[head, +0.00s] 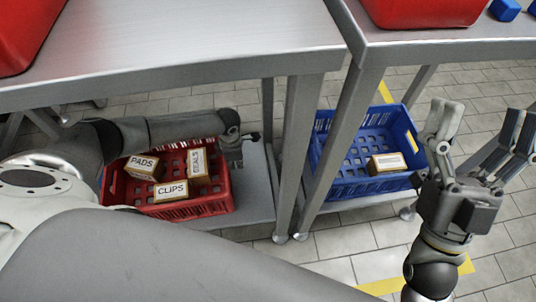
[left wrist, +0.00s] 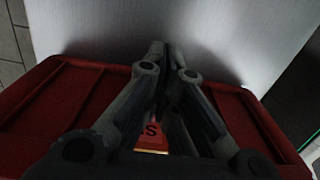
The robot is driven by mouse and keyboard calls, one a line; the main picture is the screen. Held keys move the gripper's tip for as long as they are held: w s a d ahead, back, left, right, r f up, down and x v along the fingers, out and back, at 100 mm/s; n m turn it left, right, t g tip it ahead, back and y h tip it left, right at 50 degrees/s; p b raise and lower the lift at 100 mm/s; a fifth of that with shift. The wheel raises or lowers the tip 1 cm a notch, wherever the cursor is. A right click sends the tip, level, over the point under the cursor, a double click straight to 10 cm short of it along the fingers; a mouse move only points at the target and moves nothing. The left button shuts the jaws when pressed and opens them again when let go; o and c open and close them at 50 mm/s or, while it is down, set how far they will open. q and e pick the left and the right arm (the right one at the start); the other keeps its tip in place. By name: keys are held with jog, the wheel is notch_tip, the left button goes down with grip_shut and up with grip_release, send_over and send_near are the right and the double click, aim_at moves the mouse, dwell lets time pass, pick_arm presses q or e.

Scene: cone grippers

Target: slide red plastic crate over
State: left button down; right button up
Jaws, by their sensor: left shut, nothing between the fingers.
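The red plastic crate (head: 218,205) stands on the lower shelf of the left metal table and holds boxes marked PADS (head: 144,166), CLIPS (head: 171,191) and SEALS (head: 197,165). My left arm reaches across its back part. My left gripper (head: 236,158) is at the crate's right end, partly hidden by its own wrist; I cannot tell whether it touches the wall. In the left wrist view its fingers (left wrist: 158,52) are shut with nothing between them, over the red crate (left wrist: 85,90). My right gripper (head: 478,125) is open and empty, to the right of the tables.
A blue crate (head: 350,190) with a small box (head: 388,163) stands on the right table's lower shelf. Metal legs (head: 296,150) stand between the two crates. Bare shelf (head: 255,195) lies right of the red crate. Red bins (head: 22,30) sit on the tabletops.

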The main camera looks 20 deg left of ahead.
pick_arm(q)
jog(key=shift+s+a, duration=0.3)
jog(key=shift+a, duration=0.1)
pick_arm(e)
jog(key=shift+w+f+g, duration=0.4)
jog(key=shift+w, duration=0.05)
pick_arm(q)
notch_tip(320, 180, up, 12)
pick_arm(e)
jog(key=shift+a, duration=0.1)
pick_arm(q)
jog(key=shift+d, duration=0.1)
